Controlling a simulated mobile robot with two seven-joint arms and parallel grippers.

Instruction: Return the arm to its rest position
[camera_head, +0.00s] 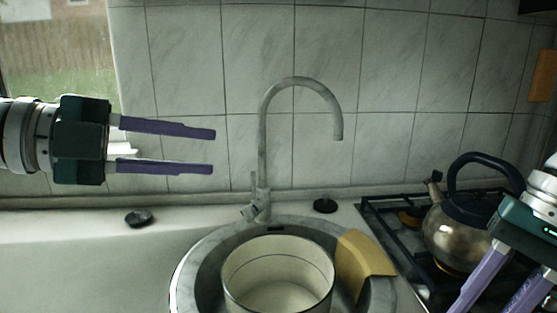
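My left gripper (212,151) is at the left, level and pointing right, above the counter. Its two purple fingers are apart with nothing between them. My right gripper (490,300) is at the lower right corner, pointing down and left. Its two purple fingers are apart, with their tips cut off by the bottom edge of the view. A cream enamel pot (243,264) with a dark line inside stands in the round sink (196,262), below and to the right of the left gripper. Neither gripper touches the pot.
A curved grey faucet (263,140) rises behind the sink. A yellow cloth (362,262) lies by the pot's right side. A metal kettle (452,237) stands on the stove (386,218) close to my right gripper. The counter (70,265) at left is mostly clear.

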